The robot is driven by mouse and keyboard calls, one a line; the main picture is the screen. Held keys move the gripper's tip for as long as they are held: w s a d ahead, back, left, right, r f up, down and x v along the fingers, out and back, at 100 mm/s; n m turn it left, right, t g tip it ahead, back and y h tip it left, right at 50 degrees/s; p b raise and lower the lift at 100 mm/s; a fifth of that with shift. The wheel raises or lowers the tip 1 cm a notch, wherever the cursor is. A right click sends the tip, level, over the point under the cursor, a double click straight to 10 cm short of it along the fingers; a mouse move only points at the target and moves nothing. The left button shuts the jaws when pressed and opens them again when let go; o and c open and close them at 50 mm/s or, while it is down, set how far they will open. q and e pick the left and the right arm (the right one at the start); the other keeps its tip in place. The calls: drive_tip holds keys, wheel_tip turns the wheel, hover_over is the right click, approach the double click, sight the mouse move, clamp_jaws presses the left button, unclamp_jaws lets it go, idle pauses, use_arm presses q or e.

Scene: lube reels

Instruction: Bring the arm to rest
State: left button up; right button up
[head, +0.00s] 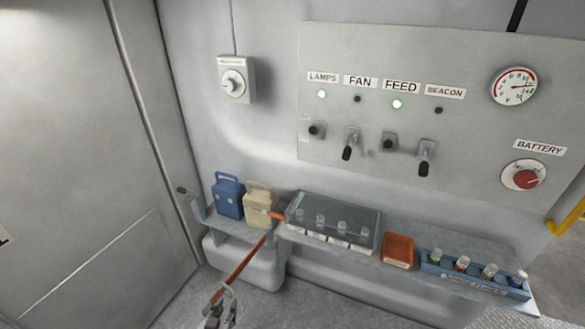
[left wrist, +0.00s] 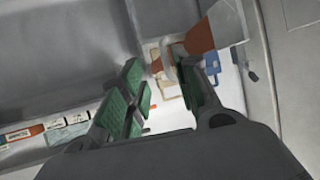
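My left gripper (head: 217,308) is low in the head view, left of centre, in front of and below the wall shelf. In the left wrist view its two green-padded fingers (left wrist: 160,75) stand apart with a gap between them, and I see nothing clasped there. A thin orange-brown bar (head: 245,262) runs from near the gripper up toward the shelf in the head view. An orange-brown piece (left wrist: 200,38) shows beyond the right finger in the wrist view; I cannot tell whether it is the same bar. My right gripper is in neither view.
Above is a switch panel (head: 440,75); the LAMPS and FEED lights glow green. A dial box (head: 236,80) hangs left.

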use_arm(q)
drive_tip(key=shift+s+a+r+m+g, duration=0.5)
drive_tip(key=shift+s+a+r+g, duration=0.15)
drive_tip(key=shift+s+r+g, duration=4.45)
drive_tip(key=s+f, duration=0.2)
drive_tip(key=f, duration=1.5)
drive_tip(key=s+f, duration=0.3)
drive_tip(key=f, duration=1.3)
drive_tip(key=s+a+f, duration=0.2)
drive_tip(key=s+f, duration=0.7)
drive_tip(key=s, duration=0.1)
drive_tip(key=s+a+f+g+y, duration=0.1)
drive_tip(key=s+a+f, duration=0.1)
drive_tip(key=s+f, duration=0.8)
drive_tip(key=shift+s, duration=0.7)
